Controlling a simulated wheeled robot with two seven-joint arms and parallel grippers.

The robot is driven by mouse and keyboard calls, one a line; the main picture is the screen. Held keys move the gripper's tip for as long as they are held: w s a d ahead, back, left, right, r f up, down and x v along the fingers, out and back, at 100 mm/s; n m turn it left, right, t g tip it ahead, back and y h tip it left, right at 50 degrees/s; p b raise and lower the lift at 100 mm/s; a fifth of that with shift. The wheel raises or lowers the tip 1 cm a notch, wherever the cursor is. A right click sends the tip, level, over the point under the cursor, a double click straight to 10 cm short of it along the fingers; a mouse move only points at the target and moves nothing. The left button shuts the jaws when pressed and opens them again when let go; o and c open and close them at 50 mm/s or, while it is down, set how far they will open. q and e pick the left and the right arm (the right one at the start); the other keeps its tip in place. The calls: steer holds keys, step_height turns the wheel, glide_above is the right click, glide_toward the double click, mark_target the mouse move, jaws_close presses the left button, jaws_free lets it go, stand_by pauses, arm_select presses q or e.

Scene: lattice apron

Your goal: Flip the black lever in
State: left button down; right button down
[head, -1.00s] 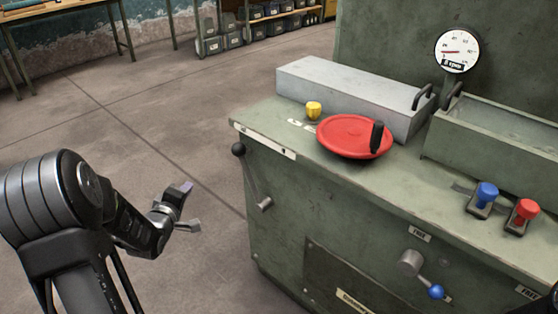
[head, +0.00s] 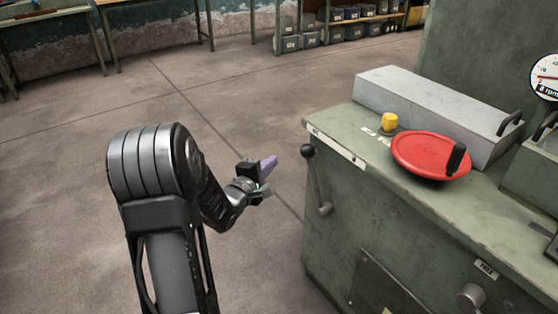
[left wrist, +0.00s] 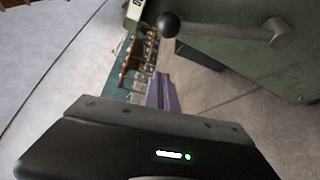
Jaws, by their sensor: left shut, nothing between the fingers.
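The black lever (head: 316,182) is a metal rod with a black ball knob on the left front face of the green machine. Its knob is up and its pivot is lower right. In the left wrist view the lever (left wrist: 222,30) runs across the top, with the knob at its left end. My left gripper (head: 269,168) is shut and empty, just left of the knob, with a visible gap. In the left wrist view its purple finger (left wrist: 161,93) shows below the knob, apart from it. My right gripper is out of view.
The machine's top carries a red handwheel (head: 425,152), a yellow knob (head: 389,121) and a long grey box (head: 440,105). A round gauge (head: 547,75) is cut by the right edge. Open floor lies left of the machine; shelves with bins (head: 345,22) stand behind.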

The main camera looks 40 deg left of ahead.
arm_select(q)
steer(key=b+x, duration=0.1)
steer(key=x, duration=0.8)
steer(key=d, duration=0.2)
steer(key=d+r, duration=0.1)
steer(key=d, duration=0.1)
steer(key=shift+s, duration=0.1)
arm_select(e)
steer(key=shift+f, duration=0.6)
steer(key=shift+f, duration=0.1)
